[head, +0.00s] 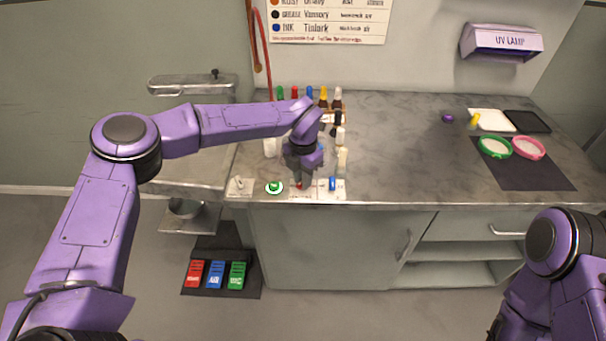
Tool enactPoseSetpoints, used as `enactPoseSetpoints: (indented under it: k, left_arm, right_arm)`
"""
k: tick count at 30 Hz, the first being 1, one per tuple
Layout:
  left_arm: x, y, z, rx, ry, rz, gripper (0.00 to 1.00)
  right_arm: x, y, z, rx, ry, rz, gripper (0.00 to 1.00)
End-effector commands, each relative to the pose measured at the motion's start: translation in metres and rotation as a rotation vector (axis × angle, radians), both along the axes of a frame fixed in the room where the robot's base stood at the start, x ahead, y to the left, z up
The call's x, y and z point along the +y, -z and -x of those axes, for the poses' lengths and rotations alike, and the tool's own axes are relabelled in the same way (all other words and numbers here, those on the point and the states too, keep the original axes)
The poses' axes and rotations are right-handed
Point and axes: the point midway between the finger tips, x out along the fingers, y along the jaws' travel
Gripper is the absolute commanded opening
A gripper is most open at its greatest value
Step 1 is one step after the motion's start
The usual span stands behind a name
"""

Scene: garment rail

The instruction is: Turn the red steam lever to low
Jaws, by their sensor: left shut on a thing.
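The red steam lever (299,185) is a small red piece on a white panel at the counter's front edge, partly hidden by my left gripper. My left gripper (300,178) points down over it and is shut on it. The lever's exact angle and the panel's markings are too small and covered to read. A green control (274,187) sits to the left of it and a blue one (332,184) to the right. My right arm is at the lower right, and its gripper does not show.
Several coloured bottles (323,96) stand behind the left gripper. Red, blue and green pedals (215,275) are on the floor. Green (495,147) and pink (529,148) rimmed round items lie on a dark mat at right. The counter's middle (410,145) is clear.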

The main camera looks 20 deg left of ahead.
Motion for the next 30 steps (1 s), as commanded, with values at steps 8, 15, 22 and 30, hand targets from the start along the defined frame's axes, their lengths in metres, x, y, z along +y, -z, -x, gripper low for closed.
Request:
enactPoseSetpoints:
  k: [8,15,22,30]
  left_arm:
    - [-0.0001,-0.0013,-0.0006,-0.002,0.057,0.001,0.0]
    - [0.0,-0.0012,-0.0008,-0.002,0.062,0.0,0.0]
    - [0.0,-0.0012,-0.0008,-0.003,0.061,0.0,0.42]
    - [0.0001,-0.0007,-0.0004,-0.001,0.061,0.0,0.45]
  right_arm:
    - [-0.0001,-0.0033,0.0,0.0,0.0,0.0,0.0]
    - [0.0,-0.0033,-0.0001,0.0,0.0,0.0,0.0]
    - [-0.0001,-0.0033,0.0,0.0,0.0,0.0,0.0]
    - [0.0,-0.0031,-0.0001,0.0,0.0,0.0,0.0]
